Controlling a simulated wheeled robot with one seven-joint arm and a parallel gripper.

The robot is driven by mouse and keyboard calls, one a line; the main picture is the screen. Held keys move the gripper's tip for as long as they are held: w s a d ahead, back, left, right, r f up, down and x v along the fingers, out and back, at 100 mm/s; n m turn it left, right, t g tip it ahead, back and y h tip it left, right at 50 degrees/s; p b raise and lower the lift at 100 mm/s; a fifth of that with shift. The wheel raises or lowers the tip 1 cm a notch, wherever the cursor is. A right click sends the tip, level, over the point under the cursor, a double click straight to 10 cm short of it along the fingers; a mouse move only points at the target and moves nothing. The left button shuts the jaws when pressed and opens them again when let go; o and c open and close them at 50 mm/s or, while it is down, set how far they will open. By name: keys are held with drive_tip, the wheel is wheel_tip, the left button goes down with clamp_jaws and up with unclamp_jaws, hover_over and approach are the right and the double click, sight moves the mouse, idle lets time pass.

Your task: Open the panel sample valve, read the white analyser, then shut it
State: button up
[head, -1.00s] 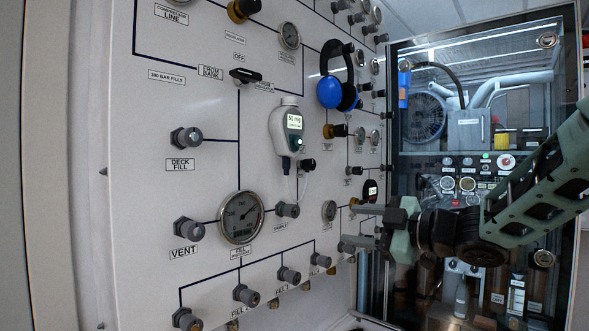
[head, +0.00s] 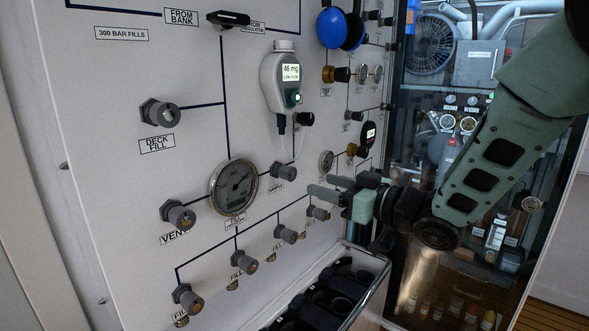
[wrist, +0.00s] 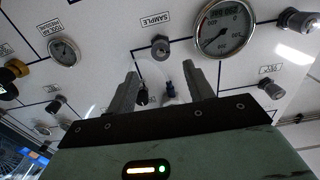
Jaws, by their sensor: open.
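The sample valve (head: 283,172) is a small grey knob above its SAMPLE label, right of the large gauge; it also shows in the wrist view (wrist: 160,46). I cannot tell its turn. The white analyser (head: 281,75) hangs on the panel above it, its lit screen seeming to read 46 mg, LOW FLOW. A thin clear tube runs from its dark lower connector toward the valve; the connector shows between my fingers in the wrist view (wrist: 168,90). My gripper (head: 322,187) is open and empty, right of the valve and apart from it; the wrist view shows both fingers (wrist: 161,75).
The large fill gauge (head: 234,188) sits left of the valve. A row of fill knobs (head: 286,234) runs below. Blue ear defenders (head: 331,28) hang above. A dark bottle rack (head: 335,300) stands below, with a glass-fronted cabinet (head: 470,150) at right.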

sight(293, 176)
drive_tip(key=p+x, duration=0.2)
drive_tip(key=x, duration=0.7)
drive_tip(key=c, duration=1)
